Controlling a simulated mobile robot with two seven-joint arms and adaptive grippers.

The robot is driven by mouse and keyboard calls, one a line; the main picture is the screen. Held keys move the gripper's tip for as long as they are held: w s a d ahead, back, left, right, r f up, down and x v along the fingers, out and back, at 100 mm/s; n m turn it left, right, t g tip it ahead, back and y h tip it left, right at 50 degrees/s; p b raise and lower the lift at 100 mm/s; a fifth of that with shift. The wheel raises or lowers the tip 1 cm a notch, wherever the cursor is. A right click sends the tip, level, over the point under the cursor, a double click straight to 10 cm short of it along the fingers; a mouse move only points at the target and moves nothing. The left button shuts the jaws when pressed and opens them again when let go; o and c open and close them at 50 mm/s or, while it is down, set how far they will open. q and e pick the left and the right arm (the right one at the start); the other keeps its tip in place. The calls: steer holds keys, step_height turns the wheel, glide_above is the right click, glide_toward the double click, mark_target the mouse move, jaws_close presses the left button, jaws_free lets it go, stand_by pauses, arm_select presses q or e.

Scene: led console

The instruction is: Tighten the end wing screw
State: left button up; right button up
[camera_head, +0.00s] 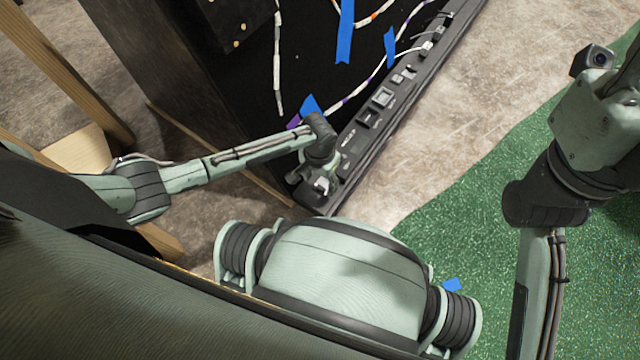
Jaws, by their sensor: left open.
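The black console (310,65) stands at the top middle, with a long strip of ports and switches (382,97) along its edge. My left arm comes in from the left, and its wrist is over the near end of this strip. My left gripper (322,187) is beside or over that near end and is open. I cannot tell whether it touches the strip. I cannot make out the end wing screw; the wrist and gripper cover part of the near end. My right arm is at the right edge, with its wrist camera showing; its fingers are out of the frame.
Cables and blue tape (345,30) hang on the console's dark face. Wooden beams (65,65) stand at the left. A green mat (480,200) lies at the right on a stone-like floor (510,90). The floor between console and mat is clear.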

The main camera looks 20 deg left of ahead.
arm_select(q)
steer(key=shift+f, duration=1.05)
steer(key=shift+c, duration=0.3)
steer(key=c, duration=1.1)
steer(key=shift+r, duration=0.1)
